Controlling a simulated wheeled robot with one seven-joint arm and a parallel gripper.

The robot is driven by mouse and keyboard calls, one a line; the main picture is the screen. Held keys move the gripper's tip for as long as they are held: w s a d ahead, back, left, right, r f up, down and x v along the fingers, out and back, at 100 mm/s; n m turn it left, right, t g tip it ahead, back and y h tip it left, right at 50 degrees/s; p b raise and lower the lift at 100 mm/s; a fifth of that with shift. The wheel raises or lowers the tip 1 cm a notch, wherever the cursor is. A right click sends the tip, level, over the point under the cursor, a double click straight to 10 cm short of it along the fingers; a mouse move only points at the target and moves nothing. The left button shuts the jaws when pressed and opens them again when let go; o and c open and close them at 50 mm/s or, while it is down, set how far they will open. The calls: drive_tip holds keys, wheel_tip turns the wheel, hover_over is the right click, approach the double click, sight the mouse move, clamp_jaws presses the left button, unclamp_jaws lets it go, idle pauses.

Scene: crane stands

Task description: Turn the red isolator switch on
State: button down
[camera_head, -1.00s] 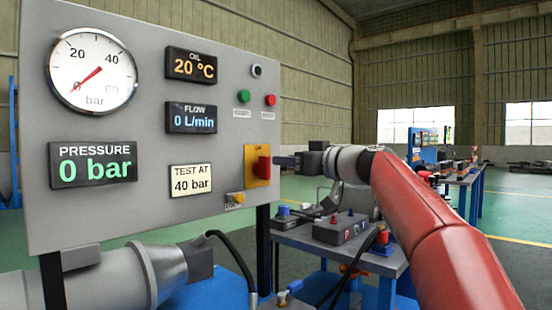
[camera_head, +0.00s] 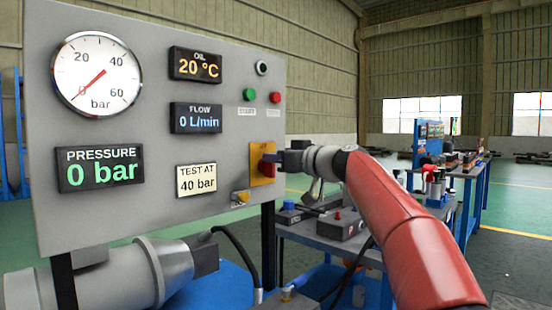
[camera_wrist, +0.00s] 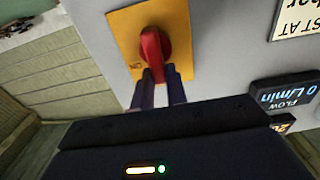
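The red isolator switch (camera_head: 265,168) sits on a yellow plate (camera_head: 257,150) at the lower right of the grey panel. In the wrist view the red handle (camera_wrist: 151,48) points toward my gripper on its yellow plate (camera_wrist: 124,28), with an upside-down "ON" mark at its left. My gripper (camera_wrist: 159,78) has its two dark fingers close together, one on each side of the handle's near end, with no clear gap. My gripper also shows in the head view (camera_head: 276,159), reaching the switch from the right. The fingers partly hide the handle there.
The grey panel (camera_head: 120,215) carries a pressure gauge (camera_head: 97,75) at 0 bar, several displays, a green button (camera_head: 249,94) and a red button (camera_head: 275,97). A yellow knob (camera_head: 242,197) sits below the switch. A workbench (camera_head: 310,236) stands behind my arm.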

drive_tip(key=shift+d+m, duration=0.1)
drive_tip(key=shift+m, duration=0.2)
drive_tip(key=shift+w+d+f+m+p, duration=0.3)
drive_tip(key=shift+f+m+p, duration=0.1)
drive_tip(key=shift+m, duration=2.5)
drive_tip(key=shift+w+d+f+m+p, duration=0.3)
drive_tip(key=shift+f+m, duration=0.15)
drive_tip(key=shift+m, duration=2.45)
drive_tip(key=shift+w+d+f+m+p, duration=0.3)
drive_tip(key=shift+f+m+p, duration=0.1)
drive_tip(key=shift+m, duration=2.5)
drive_tip(key=shift+a, duration=0.1)
drive_tip(key=c, duration=1.4)
unclamp_jaws()
drive_tip(key=b+v, duration=0.2)
drive_tip(key=v, duration=0.5)
drive_tip(key=shift+s+d+b, duration=0.3)
drive_tip(key=shift+d+b, duration=0.05)
drive_tip(key=shift+b, duration=0.05)
